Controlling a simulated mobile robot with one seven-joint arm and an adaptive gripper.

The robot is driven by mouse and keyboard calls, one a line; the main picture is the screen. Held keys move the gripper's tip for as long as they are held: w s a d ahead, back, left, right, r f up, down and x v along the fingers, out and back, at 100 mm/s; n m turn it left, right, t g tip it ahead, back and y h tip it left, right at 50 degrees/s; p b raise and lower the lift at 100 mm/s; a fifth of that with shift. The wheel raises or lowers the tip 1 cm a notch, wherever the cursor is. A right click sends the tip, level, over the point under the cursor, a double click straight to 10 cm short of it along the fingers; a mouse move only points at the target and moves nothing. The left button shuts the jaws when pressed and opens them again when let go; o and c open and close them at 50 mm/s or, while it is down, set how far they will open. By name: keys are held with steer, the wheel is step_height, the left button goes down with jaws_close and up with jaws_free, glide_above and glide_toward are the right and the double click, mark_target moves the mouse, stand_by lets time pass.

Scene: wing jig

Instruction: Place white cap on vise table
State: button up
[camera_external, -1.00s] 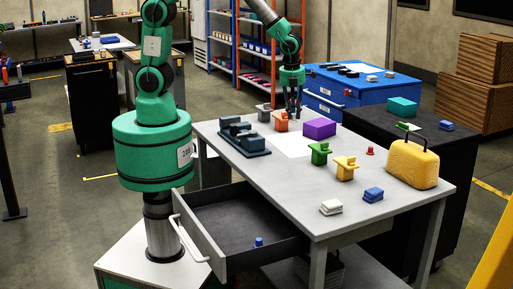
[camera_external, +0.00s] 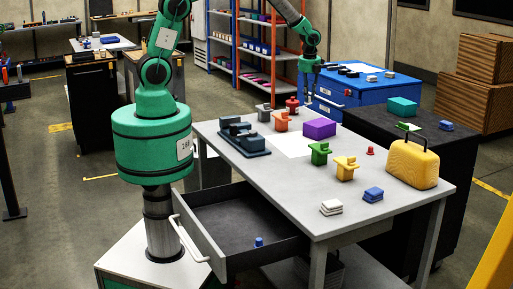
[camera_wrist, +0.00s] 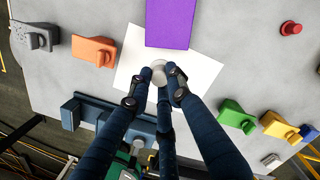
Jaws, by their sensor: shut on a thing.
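My gripper (camera_external: 309,98) is raised above the far side of the grey table (camera_external: 402,200). In the wrist view its dark fingers (camera_wrist: 160,78) are closed around a small round white thing, apparently the white cap (camera_wrist: 158,72). The fingers partly cover the cap, and it is too small to make out in the external view. The blue-grey vise (camera_external: 243,136) stands at the table's left, and also shows in the wrist view (camera_wrist: 88,112).
A white sheet (camera_external: 288,146) lies mid-table beside a purple block (camera_external: 319,128). Orange (camera_external: 281,121), green (camera_external: 319,153) and yellow (camera_external: 346,168) pieces stand around it. An open drawer (camera_external: 240,222) juts out at front left.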

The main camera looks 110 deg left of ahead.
steer(key=s+a+f+n+p, duration=0.15)
steer(key=s+a, duration=0.35)
steer(key=a, duration=0.7)
steer(key=n, duration=0.2)
glide_above(293, 123)
steer(key=f, duration=0.1)
steer(key=shift+n, duration=0.25)
steer(key=shift+a+f, duration=0.1)
steer(key=shift+f, duration=2.5)
steer(key=shift+f, duration=0.1)
steer(key=shift+f, duration=3)
steer(key=shift+f, duration=0.1)
steer(key=shift+f, duration=1.75)
steer(key=shift+f, duration=0.15)
